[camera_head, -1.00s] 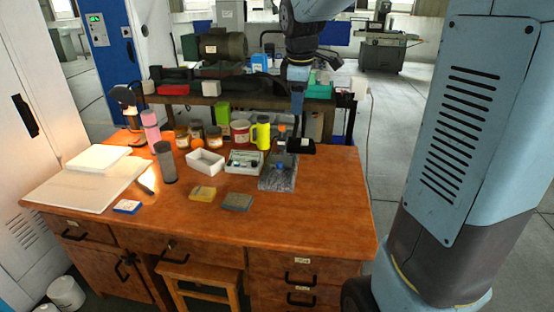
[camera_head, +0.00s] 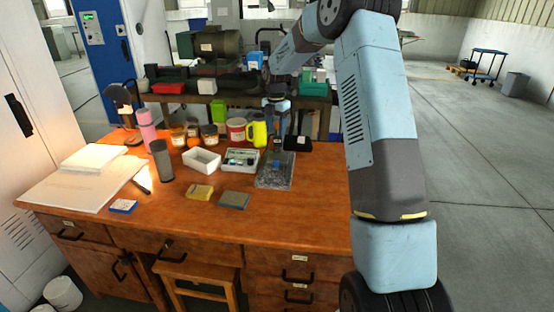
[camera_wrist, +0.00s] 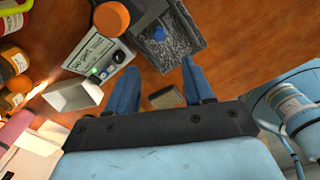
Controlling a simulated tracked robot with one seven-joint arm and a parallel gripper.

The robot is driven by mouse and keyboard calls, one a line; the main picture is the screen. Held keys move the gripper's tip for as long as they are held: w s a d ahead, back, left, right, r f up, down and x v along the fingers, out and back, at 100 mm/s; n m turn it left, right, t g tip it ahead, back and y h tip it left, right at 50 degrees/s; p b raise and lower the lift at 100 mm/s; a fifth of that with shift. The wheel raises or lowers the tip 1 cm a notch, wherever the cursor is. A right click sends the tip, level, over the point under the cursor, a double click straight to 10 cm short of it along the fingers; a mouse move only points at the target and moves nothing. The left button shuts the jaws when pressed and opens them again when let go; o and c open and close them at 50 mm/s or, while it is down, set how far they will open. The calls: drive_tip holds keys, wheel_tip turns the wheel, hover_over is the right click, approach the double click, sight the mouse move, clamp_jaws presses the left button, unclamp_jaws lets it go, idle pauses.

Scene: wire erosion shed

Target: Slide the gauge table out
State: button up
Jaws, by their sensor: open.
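The gauge table, a grey speckled slab (camera_head: 275,175) with a dark edge, lies on the wooden desk right of its middle. It also shows at the top of the wrist view (camera_wrist: 186,38), with a small blue part (camera_wrist: 159,34) on it. A black block-like part (camera_head: 298,143) stands at its back right. My gripper (camera_head: 277,148) points down over the back part of the slab. In the wrist view my gripper's (camera_wrist: 158,66) two blue fingers are apart with nothing between them. I cannot tell whether the fingers touch anything. An orange round cap (camera_wrist: 111,18) is close beyond the left finger.
A labelled instrument box (camera_head: 240,159) and a white open tray (camera_head: 202,161) are left of the slab. A yellow bottle (camera_head: 257,131) and several jars stand behind. The desk's front right is clear.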

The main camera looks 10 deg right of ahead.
drive_tip(key=f, duration=0.1)
approach(276, 158)
drive_tip(key=s+f, duration=0.2)
drive_tip(key=f, duration=0.1)
drive_tip(key=s+a+f, duration=0.1)
drive_tip(key=s+f, duration=0.2)
drive_tip(key=shift+s+a+f, duration=0.15)
drive_tip(key=shift+s+a, duration=0.05)
drive_tip(key=shift+s, duration=0.05)
clamp_jaws()
idle(0.3)
